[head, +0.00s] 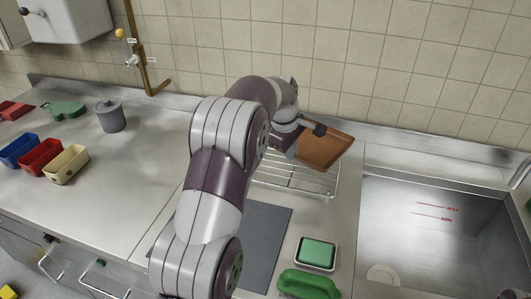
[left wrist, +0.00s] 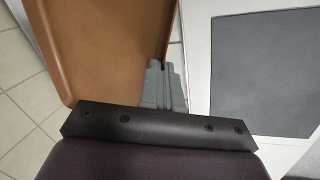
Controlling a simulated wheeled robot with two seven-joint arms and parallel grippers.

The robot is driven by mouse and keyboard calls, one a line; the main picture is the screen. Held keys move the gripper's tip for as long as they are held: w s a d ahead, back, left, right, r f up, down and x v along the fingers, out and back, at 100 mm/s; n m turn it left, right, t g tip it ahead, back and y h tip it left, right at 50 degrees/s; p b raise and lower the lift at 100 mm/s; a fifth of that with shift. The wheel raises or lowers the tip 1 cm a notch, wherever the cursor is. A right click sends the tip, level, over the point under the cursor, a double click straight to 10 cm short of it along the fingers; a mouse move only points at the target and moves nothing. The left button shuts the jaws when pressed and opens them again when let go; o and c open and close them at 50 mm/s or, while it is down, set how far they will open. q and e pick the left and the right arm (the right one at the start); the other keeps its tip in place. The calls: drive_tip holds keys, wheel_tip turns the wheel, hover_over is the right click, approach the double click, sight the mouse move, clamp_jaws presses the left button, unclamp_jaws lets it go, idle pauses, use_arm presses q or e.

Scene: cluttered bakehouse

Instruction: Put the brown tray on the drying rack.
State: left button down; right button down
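The brown tray (head: 328,150) is at the back of the counter in the head view, over the far end of the wire drying rack (head: 300,180). It looks held at its left side; I cannot tell whether it touches the rack. My right gripper is not in view.
A steel sink (head: 440,235) lies right of the rack. A green sponge (head: 317,252) in a dish and a green item (head: 308,284) stand in front, beside a grey mat (head: 265,240). A grey pot (head: 110,116) and several coloured bins (head: 42,157) are at left.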

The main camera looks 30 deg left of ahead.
use_arm(q)
hover_over(260, 177)
drive_tip(key=f, duration=0.3)
drive_tip(key=s+f+p, duration=0.1)
drive_tip(key=f, duration=0.1)
drive_tip(key=shift+d+f, duration=0.1)
drive_tip(key=shift+f, duration=0.05)
drive_tip(key=shift+a+f, duration=0.2)
drive_tip(key=shift+f, duration=0.05)
wheel_tip(260, 177, down, 4)
drive_tip(key=shift+s+d+r, duration=0.1)
drive_tip(key=shift+s+r, duration=0.05)
drive_tip(key=shift+r, duration=0.1)
drive_tip(key=shift+f, duration=0.2)
drive_tip(key=c, duration=1.4)
unclamp_jaws()
drive_tip(key=shift+f, duration=0.1)
drive_tip(key=shift+o, duration=0.2)
drive_tip(key=v, duration=1.2)
